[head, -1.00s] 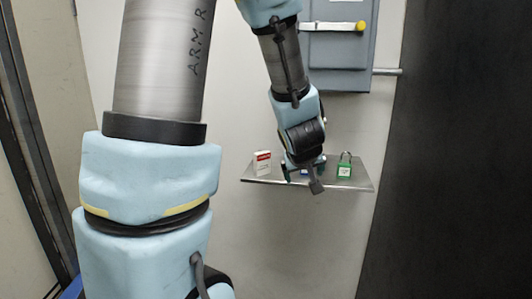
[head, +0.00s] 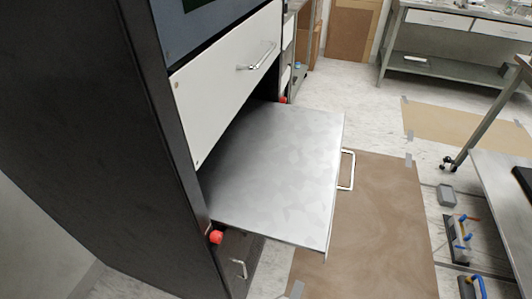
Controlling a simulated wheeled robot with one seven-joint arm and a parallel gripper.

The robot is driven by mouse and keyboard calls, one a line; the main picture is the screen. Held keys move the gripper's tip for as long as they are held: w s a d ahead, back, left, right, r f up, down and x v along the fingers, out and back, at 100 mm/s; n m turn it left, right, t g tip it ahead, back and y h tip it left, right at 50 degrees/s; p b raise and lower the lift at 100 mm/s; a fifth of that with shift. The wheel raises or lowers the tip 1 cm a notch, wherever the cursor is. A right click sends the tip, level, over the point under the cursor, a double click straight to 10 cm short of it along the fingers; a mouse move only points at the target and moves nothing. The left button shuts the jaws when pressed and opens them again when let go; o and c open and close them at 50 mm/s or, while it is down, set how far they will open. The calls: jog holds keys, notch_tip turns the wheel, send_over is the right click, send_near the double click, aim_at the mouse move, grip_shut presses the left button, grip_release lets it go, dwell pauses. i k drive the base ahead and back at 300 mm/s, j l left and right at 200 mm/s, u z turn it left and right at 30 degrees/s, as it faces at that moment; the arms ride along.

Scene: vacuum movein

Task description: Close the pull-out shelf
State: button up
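The pull-out shelf (head: 275,165) is a flat, bare metal plate in the head view. It sticks well out of the dark cabinet (head: 90,140), to the right of it. A pale bar handle (head: 347,170) is on its outer front edge. Red knobs sit by the cabinet at the shelf's two inner corners, one near (head: 216,237) and one far (head: 283,100). My gripper and arm are not in view.
A white drawer (head: 225,85) with a bar handle is above the shelf. Brown sheets (head: 375,220) lie on the floor. A workbench (head: 450,60) stands at the back right, a wheeled table (head: 505,180) at the right. Tools (head: 460,240) lie at the lower right.

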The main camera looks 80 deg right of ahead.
aim_at(272, 174)
jog(key=k+z, duration=0.1)
jog(key=z, duration=0.25)
jog(key=k+l+z, duration=0.1)
jog(key=z, duration=0.3)
jog(key=k+z, duration=0.1)
jog(key=z, duration=0.25)
